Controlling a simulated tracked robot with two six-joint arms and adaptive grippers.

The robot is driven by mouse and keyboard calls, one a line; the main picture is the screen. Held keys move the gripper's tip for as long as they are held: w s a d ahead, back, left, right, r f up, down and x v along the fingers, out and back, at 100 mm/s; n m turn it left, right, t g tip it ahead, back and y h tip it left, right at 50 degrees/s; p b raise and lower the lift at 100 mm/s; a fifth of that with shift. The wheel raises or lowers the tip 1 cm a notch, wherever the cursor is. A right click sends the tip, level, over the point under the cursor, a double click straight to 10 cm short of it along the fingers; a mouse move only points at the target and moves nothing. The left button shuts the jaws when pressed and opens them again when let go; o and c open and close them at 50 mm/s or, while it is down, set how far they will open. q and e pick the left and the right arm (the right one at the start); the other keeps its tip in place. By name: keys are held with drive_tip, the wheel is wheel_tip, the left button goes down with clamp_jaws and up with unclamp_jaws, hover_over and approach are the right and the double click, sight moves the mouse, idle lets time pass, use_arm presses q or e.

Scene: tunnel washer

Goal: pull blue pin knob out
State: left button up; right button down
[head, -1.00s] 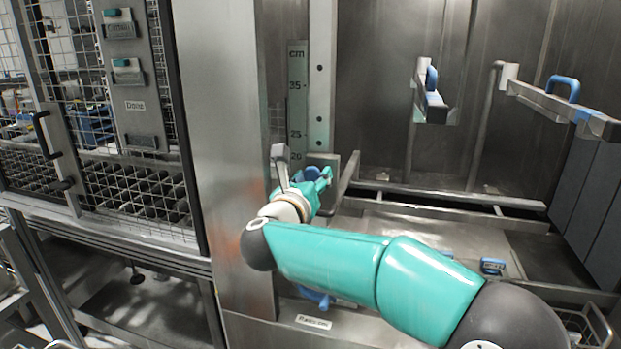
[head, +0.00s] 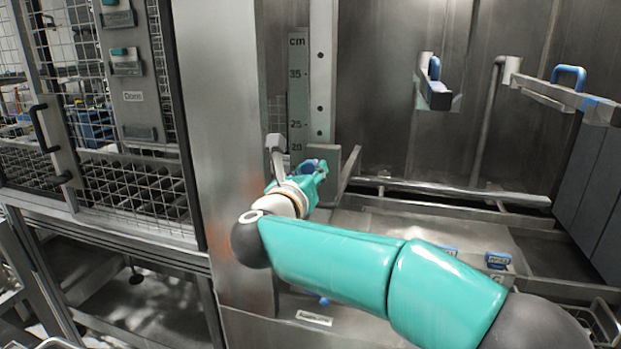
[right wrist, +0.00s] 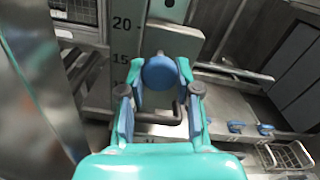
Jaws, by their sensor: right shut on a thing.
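The round blue pin knob (right wrist: 160,72) is in front of a grey metal block on the upright post, beside the cm scale. My right gripper (head: 318,170) has teal fingers and reaches the post from the lower right in the head view. In the right wrist view its two fingers (right wrist: 160,88) are on either side of the knob, shut on it. In the head view the fingers hide most of the knob. My left gripper is in neither view.
The cm scale (head: 299,88) runs up the post. Rails with blue handles (head: 568,76) stick out at the right, and a lower rail (head: 460,192) crosses the chamber. A mesh-fronted cabinet (head: 130,190) stands at the left. Blue-topped items (head: 497,260) lie low at the right.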

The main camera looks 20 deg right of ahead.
drive_tip(key=shift+a, duration=0.15)
drive_tip(key=c, duration=1.2)
unclamp_jaws()
drive_tip(key=o, duration=0.4)
drive_tip(key=shift+s+a, duration=0.1)
drive_tip(key=shift+s, duration=0.05)
drive_tip(key=v, duration=1.1)
drive_tip(key=shift+s+a, duration=0.2)
drive_tip(key=shift+s, duration=0.1)
